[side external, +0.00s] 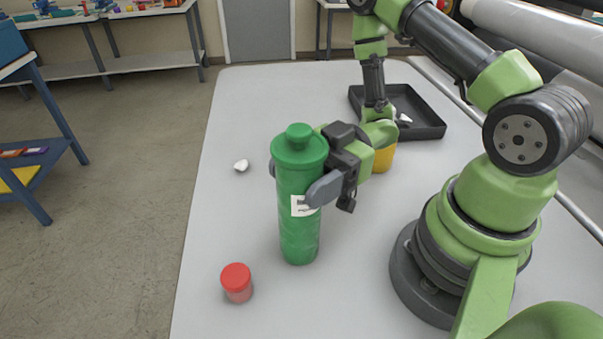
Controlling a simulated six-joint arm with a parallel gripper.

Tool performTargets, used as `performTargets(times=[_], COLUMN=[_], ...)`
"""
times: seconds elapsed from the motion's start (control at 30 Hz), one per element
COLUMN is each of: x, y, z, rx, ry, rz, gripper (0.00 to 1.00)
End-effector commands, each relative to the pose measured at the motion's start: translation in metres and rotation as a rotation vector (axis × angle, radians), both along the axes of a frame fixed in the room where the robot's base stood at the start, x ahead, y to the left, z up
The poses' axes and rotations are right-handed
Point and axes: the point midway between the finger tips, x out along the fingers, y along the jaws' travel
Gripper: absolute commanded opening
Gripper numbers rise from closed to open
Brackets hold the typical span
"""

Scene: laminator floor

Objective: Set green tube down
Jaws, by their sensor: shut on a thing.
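The green tube (298,232) is a tall cylinder with a knobbed green lid and a small white label. It is upright over the grey table (232,205), left of my arm's base. My gripper (298,180) comes from the right and is shut around the upper half of the tube, with one grey finger across its front near the label. The far finger is mostly hidden behind the tube. The tube's bottom is at or very near the table top; I cannot tell whether it touches.
A red-lidded jar (237,282) stands close to the tube, at front left. A small white piece (241,165) lies left of the tube. A yellow object (384,158) is behind my gripper. A black tray (432,122) sits at the back right. The table's left side is mostly clear.

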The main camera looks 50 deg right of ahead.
Motion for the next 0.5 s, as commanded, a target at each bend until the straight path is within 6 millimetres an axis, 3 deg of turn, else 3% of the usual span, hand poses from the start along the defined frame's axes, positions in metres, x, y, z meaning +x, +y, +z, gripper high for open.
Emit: performTargets(times=[0.17, 0.2, 0.3, 0.5], x=[-0.0002, 0.0, 0.0, 0.0], y=[0.0, 0.0, 0.0, 0.0], z=[-0.0018, -0.0024, -0.0021, -0.002], rx=[0.001, 0.0, 0.0, 0.0], ry=[0.001, 0.001, 0.001, 0.001], rz=[0.001, 0.0, 0.0, 0.0], gripper=[0.08, 0.7, 0.91, 0.91])
